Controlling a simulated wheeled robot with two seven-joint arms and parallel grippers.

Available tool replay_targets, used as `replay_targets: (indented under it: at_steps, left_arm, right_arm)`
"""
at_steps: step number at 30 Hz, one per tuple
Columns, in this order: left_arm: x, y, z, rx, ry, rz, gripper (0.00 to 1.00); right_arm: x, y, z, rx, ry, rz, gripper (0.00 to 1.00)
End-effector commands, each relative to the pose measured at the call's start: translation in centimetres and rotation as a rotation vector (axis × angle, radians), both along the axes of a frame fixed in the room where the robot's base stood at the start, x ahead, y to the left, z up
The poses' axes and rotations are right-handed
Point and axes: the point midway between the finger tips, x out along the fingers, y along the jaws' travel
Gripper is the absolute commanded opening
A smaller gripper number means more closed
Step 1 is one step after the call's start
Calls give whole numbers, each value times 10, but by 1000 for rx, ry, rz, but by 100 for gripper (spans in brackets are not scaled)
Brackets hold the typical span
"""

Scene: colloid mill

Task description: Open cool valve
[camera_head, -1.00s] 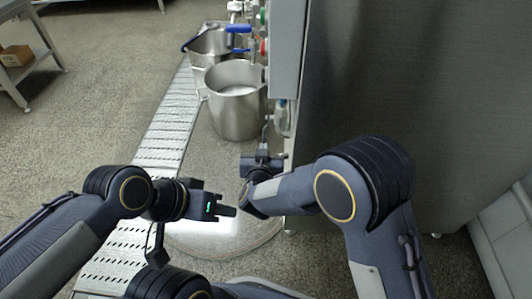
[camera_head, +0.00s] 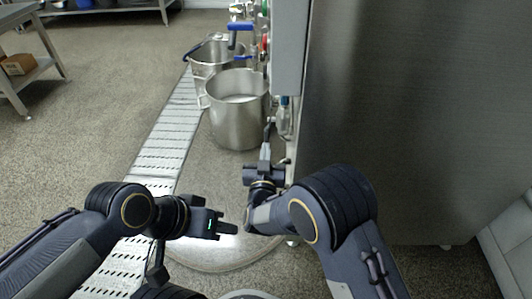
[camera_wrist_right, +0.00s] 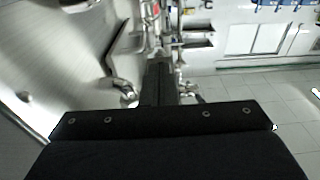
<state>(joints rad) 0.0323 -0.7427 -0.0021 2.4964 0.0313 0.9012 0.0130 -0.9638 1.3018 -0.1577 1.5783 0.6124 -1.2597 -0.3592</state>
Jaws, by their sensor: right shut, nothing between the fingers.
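Which fitting is the cool valve is not clear. A blue valve handle (camera_head: 239,27) and a smaller blue lever (camera_head: 245,57) stick out from the machine's far side, above the pots. A small pale fitting with a bluish top (camera_head: 285,101) is on the nearer side of the cabinet. My right gripper (camera_head: 268,125) points forward beside the cabinet, below and nearer than the blue handles. In the right wrist view its narrow fingers (camera_wrist_right: 159,82) are shut and empty, with a shiny metal fitting (camera_wrist_right: 124,90) just left of them. My left gripper (camera_head: 233,229) points right, low in front; its fingers look close together, but their opening is unclear.
A steel pot (camera_head: 238,118) stands ahead, left of my right gripper, with another pot (camera_head: 207,68) behind it. A perforated metal strip (camera_head: 167,150) runs along the floor. The large steel cabinet (camera_head: 400,110) blocks the right side. Open floor lies left.

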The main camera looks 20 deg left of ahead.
Motion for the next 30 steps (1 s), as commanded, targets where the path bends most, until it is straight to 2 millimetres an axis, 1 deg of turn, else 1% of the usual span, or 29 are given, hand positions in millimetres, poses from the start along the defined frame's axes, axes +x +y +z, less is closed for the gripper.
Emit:
replay_targets:
  at_steps: [1, 8, 11, 14, 21, 24, 27, 30]
  left_arm:
    - [0, 0, 0, 0, 0, 0, 36]
    - [0, 0, 0, 0, 0, 0, 36]
    - [0, 0, 2, 0, 0, 0, 36]
    - [0, 0, 7, 0, 0, 0, 36]
    - [0, 0, 21, 0, 0, 0, 36]
    - [0, 0, 24, 0, 0, 0, 36]
    - [0, 0, 25, 0, 0, 0, 36]
    - [0, 0, 25, 0, 0, 0, 36]
  right_arm:
    - [9, -1, 5, 3, -11, -5, 0]
    - [9, -2, 6, 2, -11, -6, 0]
    - [5, -2, 6, 1, -10, -5, 0]
    - [-6, -6, 6, 0, -8, -4, 0]
    - [-50, -18, 0, -2, -5, 0, 0]
    - [-64, -22, -3, 0, -5, 0, 0]
    - [-72, -25, -5, 1, -5, -1, 0]
    - [-76, -26, -6, 2, -5, -1, 0]
